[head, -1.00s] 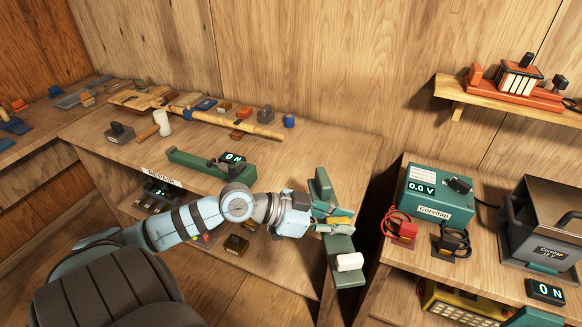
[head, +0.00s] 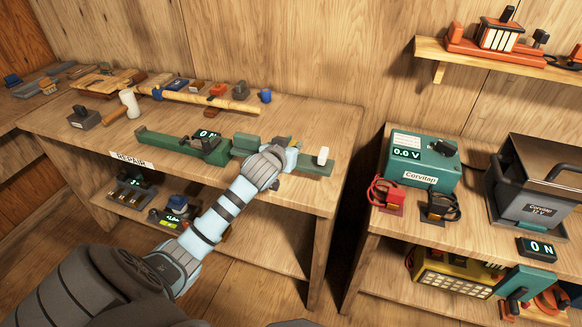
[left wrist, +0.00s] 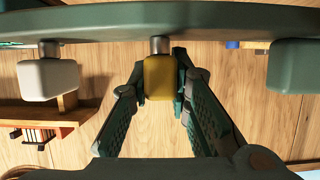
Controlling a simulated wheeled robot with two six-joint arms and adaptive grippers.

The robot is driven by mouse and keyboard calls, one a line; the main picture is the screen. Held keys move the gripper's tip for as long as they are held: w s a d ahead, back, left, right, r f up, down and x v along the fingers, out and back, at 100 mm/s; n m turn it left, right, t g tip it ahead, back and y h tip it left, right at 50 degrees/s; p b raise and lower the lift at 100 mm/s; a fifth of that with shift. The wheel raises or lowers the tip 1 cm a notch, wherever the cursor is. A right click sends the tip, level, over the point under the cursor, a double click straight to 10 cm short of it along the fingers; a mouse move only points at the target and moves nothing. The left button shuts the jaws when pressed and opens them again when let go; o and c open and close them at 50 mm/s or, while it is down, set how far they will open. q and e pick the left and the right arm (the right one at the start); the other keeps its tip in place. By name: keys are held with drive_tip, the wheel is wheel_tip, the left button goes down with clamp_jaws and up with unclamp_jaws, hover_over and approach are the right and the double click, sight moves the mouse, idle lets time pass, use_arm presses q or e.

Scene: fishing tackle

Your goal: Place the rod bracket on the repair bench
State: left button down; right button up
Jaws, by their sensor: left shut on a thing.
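The rod bracket (head: 312,167) is a long green bar with a white block at its right end and a green block at its left end. My left gripper (head: 284,147) is shut on it, partly hidden behind my wrist in the head view. In the left wrist view, the fingers (left wrist: 160,78) close on the yellow block in the middle of the bracket (left wrist: 215,27). The bracket is over the front part of the repair bench (head: 312,122), labelled REPAIR. I cannot tell whether it touches the top. My right gripper is not in view.
A green device with a 0 N display (head: 205,147) is close to the bracket's left end. A rod (head: 215,101), a mallet (head: 129,104) and small blocks lie farther back. A lower shelf holds gadgets. A charger (head: 420,160) stands on the right bench, across a gap.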

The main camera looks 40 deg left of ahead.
use_arm(q)
wheel_tip(320, 180, down, 6)
drive_tip(key=shift+b, duration=0.65)
drive_tip(key=c, duration=1.5)
unclamp_jaws()
drive_tip(key=shift+s+d+r, duration=0.1)
drive_tip(key=shift+s, duration=0.05)
drive_tip(key=shift+s+d+r, duration=0.1)
drive_tip(key=shift+s+r, duration=0.1)
drive_tip(key=shift+s, duration=0.1)
drive_tip(key=p+v, duration=0.3)
drive_tip(key=v, duration=0.8)
drive_tip(key=shift+f, duration=0.1)
